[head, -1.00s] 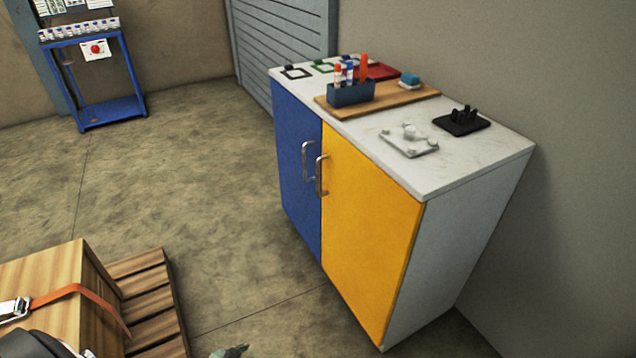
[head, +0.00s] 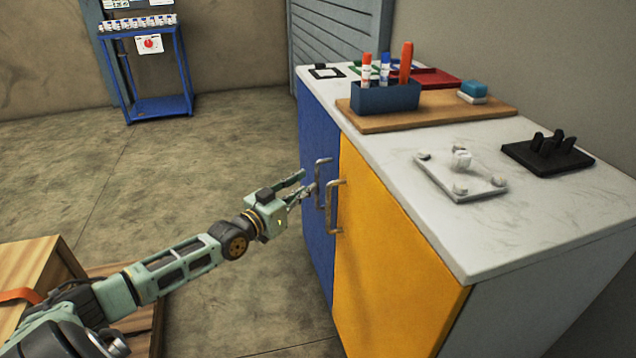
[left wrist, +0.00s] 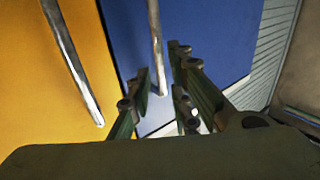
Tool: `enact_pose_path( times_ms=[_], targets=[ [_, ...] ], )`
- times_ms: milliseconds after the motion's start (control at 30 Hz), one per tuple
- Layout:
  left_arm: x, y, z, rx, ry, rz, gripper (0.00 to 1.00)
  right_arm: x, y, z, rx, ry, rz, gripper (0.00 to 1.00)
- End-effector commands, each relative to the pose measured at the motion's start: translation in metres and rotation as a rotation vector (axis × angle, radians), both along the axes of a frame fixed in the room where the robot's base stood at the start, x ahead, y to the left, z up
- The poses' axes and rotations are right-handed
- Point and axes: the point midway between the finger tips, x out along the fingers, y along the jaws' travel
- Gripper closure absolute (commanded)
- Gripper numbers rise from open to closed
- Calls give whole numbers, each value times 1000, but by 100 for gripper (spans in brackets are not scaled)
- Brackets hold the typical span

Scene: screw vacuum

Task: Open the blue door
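The blue door (head: 317,135) is the left door of the cabinet and looks closed. It has a vertical metal handle (head: 319,182), which also shows in the left wrist view (left wrist: 156,45). My left gripper (head: 308,181) is at this handle, with its fingers apart. In the left wrist view the open fingers (left wrist: 161,72) point at the blue door (left wrist: 215,40), and the handle's lower end shows between them. I cannot tell whether they touch it. My right gripper is not in view.
The yellow door (head: 395,250) and its handle (head: 335,207) are close on the right. A marker holder (head: 386,97) on a wooden board and other items stand on the white top. A wooden crate (head: 30,265) sits lower left. Floor in front of the blue door is open.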

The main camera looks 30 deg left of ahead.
Motion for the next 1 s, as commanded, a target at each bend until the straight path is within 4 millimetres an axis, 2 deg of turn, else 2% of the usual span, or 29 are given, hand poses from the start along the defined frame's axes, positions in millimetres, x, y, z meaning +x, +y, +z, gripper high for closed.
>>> enact_pose_path(
  times_ms=[33,233,400,867,1000],
  targets=[
    [8,-1,0,0,-4,0,82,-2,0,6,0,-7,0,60],
    [34,-4,-1,2,-2,0,82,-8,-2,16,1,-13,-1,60],
    [49,-6,-1,1,-1,1,82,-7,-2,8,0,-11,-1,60],
    [56,-7,-1,1,2,0,82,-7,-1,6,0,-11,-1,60],
    [56,-7,-1,1,2,0,94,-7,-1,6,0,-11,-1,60]
  ],
)
